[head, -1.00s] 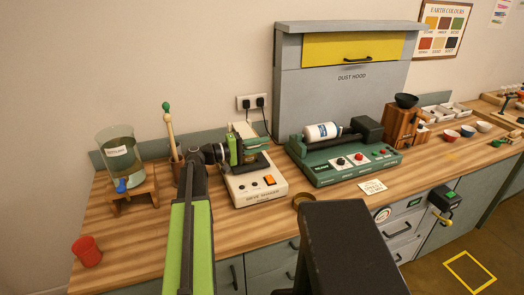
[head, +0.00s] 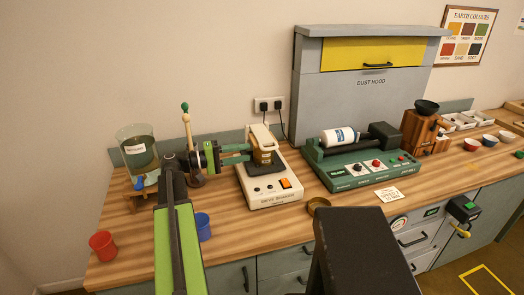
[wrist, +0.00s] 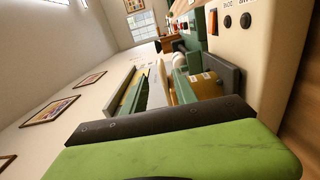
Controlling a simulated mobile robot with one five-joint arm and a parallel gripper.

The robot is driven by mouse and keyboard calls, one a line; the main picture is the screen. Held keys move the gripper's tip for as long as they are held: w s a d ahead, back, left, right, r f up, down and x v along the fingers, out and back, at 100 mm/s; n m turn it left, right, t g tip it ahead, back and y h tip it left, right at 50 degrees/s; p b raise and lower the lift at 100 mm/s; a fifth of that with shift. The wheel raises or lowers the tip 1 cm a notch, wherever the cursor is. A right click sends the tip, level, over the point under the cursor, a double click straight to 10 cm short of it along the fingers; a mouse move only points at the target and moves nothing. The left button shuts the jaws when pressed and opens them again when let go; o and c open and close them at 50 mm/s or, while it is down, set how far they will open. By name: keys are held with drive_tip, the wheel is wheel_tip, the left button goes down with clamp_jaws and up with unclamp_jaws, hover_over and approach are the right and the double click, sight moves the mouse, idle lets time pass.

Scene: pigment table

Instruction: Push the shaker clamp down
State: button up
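The sieve shaker (head: 270,195) is a cream box with knobs and an orange switch, standing on the wooden bench in the head view. A brass sieve stack (head: 264,154) sits on its dark plate. The cream clamp (head: 261,132) stands raised behind and above the stack. My gripper (head: 245,154) is just left of the stack, fingers pointing right at it; contact cannot be told. In the wrist view the green fingers (wrist: 160,92) look apart, with nothing clearly held. The brass stack (wrist: 206,85) and the shaker box (wrist: 245,45) show there too.
A green roller machine (head: 360,172) with a white jar stands right of the shaker. A blue cup (head: 203,227), a red cup (head: 103,246) and a water vessel (head: 137,150) are on the left. A brass ring (head: 318,205) lies in front. Bench between the cups is clear.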

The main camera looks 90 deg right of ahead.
drive_tip(key=v, duration=0.3)
drive_tip(key=shift+w+a, duration=0.1)
drive_tip(key=shift+w, duration=0.25)
